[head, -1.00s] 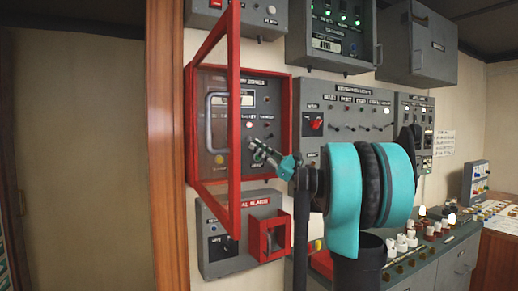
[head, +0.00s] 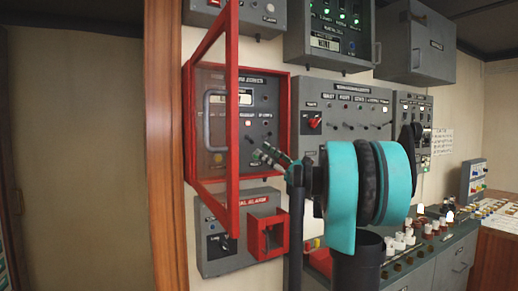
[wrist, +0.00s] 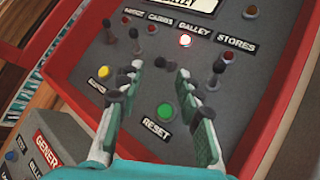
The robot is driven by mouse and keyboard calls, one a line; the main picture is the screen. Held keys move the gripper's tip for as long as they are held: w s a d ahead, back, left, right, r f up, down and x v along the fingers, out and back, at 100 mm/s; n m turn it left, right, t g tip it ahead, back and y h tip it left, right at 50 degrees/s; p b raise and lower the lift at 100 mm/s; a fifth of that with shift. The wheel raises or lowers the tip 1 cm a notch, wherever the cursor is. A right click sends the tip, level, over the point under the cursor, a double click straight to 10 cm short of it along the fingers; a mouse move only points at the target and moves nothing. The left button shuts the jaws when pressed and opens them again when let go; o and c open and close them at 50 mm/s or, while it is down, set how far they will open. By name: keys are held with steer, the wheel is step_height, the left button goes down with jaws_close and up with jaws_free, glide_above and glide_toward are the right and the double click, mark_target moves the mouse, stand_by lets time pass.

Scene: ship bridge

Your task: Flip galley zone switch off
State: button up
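The galley zone switch (wrist: 161,63) is a small dark toggle below the GALLEY label (wrist: 193,31) and a brightly lit lamp (wrist: 185,40) in the wrist view. My gripper (wrist: 158,72) is open, its fingertips on either side of the toggle. I cannot tell whether either finger touches it, and its tilt is hard to read. In the head view my gripper (head: 264,152) is in front of the zone panel (head: 262,98), inside its red-framed box. My arm hides part of the panel's lower right.
The red-framed clear door (head: 232,120) stands open left of my gripper. In the wrist view the stores switch (wrist: 218,66) and cabins switch (wrist: 135,40) flank the galley one. A green RESET button (wrist: 165,112) and a yellow button (wrist: 106,72) are below.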

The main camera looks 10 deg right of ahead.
steer(key=v, duration=0.8)
steer(key=shift+d, duration=0.1)
